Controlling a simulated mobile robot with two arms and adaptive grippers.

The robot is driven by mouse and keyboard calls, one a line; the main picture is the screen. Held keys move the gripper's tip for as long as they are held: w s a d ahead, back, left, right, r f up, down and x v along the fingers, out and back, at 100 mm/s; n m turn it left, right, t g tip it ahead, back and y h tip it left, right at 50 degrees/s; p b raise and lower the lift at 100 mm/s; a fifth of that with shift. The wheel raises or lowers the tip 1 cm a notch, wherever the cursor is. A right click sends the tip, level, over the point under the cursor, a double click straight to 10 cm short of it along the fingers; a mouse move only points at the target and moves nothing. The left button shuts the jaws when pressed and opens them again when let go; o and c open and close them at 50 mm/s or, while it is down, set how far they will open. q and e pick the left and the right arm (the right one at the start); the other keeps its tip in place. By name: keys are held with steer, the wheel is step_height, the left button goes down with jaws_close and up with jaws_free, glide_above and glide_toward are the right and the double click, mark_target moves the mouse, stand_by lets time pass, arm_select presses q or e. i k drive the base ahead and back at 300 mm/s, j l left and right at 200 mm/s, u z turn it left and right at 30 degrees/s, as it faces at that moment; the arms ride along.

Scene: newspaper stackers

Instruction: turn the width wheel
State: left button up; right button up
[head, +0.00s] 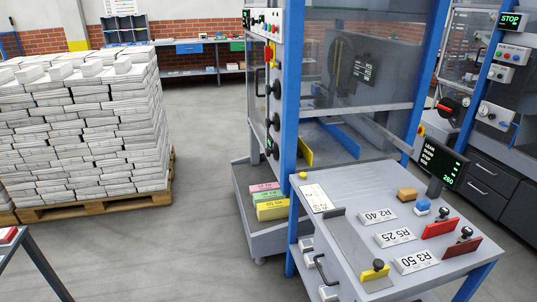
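No label naming a width wheel is readable. Several black knobs or wheels (275,90) sit in a column on the side of the blue-framed machine (290,100) at the centre. A dark round wheel with a red part (453,106) shows on the machine at the right. I cannot tell which one is the width wheel. Neither of my grippers is in view.
A grey table (440,273) with labelled plates, red and yellow stops and a small display (446,165) stands at front right. A pallet of stacked newspapers (85,130) stands at left. The floor between pallet and machine is clear.

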mark_target(274, 151)
steer(key=i+j+z, duration=0.1)
steer(key=j, duration=0.25)
steer(key=i+j+z, duration=0.15)
steer(key=i+j, duration=0.15)
steer(key=i+j+z, duration=0.1)
steer(key=j, duration=0.3)
steer(key=i+j+z, duration=0.15)
steer(key=j, duration=0.25)
steer(key=i+j+z, duration=0.1)
steer(key=i+j, duration=0.15)
steer(key=j, duration=0.2)
steer(key=i+j+z, duration=0.15)
steer(key=j, duration=0.25)
